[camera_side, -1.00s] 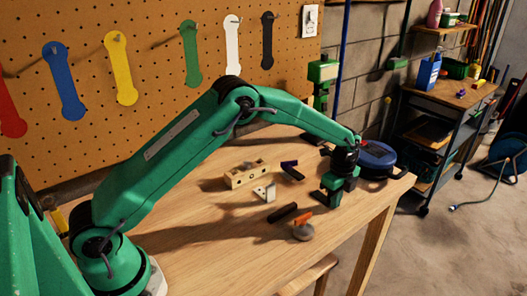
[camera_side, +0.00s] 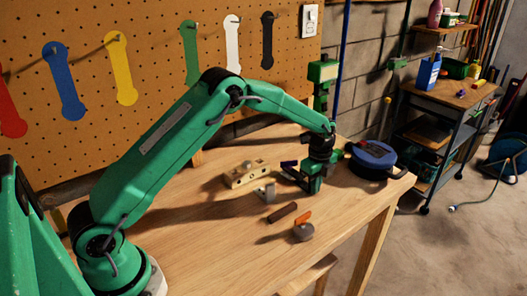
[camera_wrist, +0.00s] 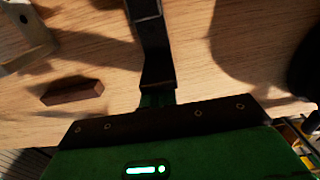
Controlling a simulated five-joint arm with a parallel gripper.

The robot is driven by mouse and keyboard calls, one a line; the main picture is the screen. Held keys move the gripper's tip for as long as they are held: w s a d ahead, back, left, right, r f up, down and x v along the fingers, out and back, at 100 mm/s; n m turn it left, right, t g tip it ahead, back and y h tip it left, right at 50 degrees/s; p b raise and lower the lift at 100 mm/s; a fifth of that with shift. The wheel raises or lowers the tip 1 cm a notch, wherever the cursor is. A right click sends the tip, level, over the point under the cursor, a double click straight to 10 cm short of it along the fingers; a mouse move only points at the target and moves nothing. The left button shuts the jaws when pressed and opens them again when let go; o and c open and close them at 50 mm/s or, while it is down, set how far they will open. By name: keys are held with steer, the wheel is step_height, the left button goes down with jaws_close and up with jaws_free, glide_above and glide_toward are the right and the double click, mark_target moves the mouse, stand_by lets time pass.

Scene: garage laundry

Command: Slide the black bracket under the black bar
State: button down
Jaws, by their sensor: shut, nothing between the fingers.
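My gripper (camera_side: 313,186) is shut and empty, pointing down low over the right part of the table. Its dark closed fingers (camera_wrist: 152,45) also show in the wrist view. A small black piece (camera_side: 291,174) with a purple part (camera_side: 288,163) lies just left of the gripper; I cannot tell if they touch, or whether this is the bracket. A dark brown bar (camera_side: 282,212) lies flat nearer the front and shows in the wrist view (camera_wrist: 73,91). A grey L-shaped bracket (camera_side: 265,193) stands left of it, apart from it.
A light wooden block with holes (camera_side: 240,178) is behind the grey bracket. A grey round piece (camera_side: 304,233) and an orange piece (camera_side: 304,216) lie near the front edge. A blue lidded pan (camera_side: 375,158) stands right of the gripper. The table's left front is clear.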

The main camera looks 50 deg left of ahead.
mark_target(325, 202)
steer(key=shift+d, duration=0.1)
steer(key=shift+d, duration=0.4)
steer(key=d, duration=0.3)
step_height(325, 202, up, 10)
stand_by(0.3)
